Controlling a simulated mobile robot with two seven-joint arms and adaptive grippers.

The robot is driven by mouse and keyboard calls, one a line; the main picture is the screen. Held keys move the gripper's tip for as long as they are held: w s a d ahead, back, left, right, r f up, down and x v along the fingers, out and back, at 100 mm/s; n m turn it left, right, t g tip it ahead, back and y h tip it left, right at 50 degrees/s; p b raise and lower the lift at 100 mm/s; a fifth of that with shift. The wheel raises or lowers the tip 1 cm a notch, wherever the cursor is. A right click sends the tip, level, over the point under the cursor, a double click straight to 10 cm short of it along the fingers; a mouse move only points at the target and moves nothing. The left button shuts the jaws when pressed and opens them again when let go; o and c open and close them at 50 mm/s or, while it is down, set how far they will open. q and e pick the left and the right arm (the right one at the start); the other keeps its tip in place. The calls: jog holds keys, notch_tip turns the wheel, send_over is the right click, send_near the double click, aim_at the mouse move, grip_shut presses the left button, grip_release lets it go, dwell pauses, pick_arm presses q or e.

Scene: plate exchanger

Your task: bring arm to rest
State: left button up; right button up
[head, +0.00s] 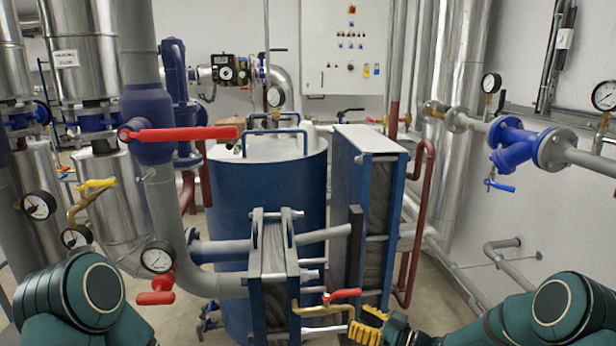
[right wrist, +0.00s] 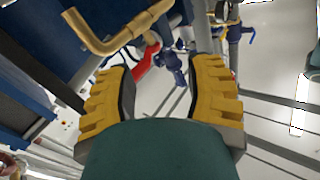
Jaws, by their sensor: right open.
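My right gripper (head: 369,326) shows its yellow fingers low in the head view, just right of the brass pipe (head: 318,310) and the small red-handled valve (head: 343,294). In the right wrist view, my right gripper (right wrist: 163,66) has its two yellow fingers spread apart with nothing between them. The brass pipe (right wrist: 105,42) and the red handle (right wrist: 146,62) lie beyond the fingers in that view. My left arm shows at the lower left of the head view, but its gripper is out of view.
The small plate exchanger (head: 270,262) stands left of my right gripper, with the tall plate exchanger (head: 374,195) behind. A blue tank (head: 245,190) stands at the back. A long red lever (head: 185,133) and gauges (head: 157,257) are on the left. Floor is open at right.

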jog(key=s+a+f+m+g+h, duration=0.2)
jog(key=s+f+m+h, duration=0.7)
jog(key=f, duration=0.5)
jog(key=s+f+m+g+h, duration=0.1)
jog(key=s+f+g, duration=0.1)
jog(key=s, duration=0.7)
jog(key=s+f+g+h, duration=0.1)
jog(key=s+f+g, duration=0.2)
jog(key=s, duration=0.6)
jog(key=shift+a+m+g+h, duration=0.15)
jog(key=shift+m+g+h, duration=0.25)
jog(key=shift+g, duration=0.2)
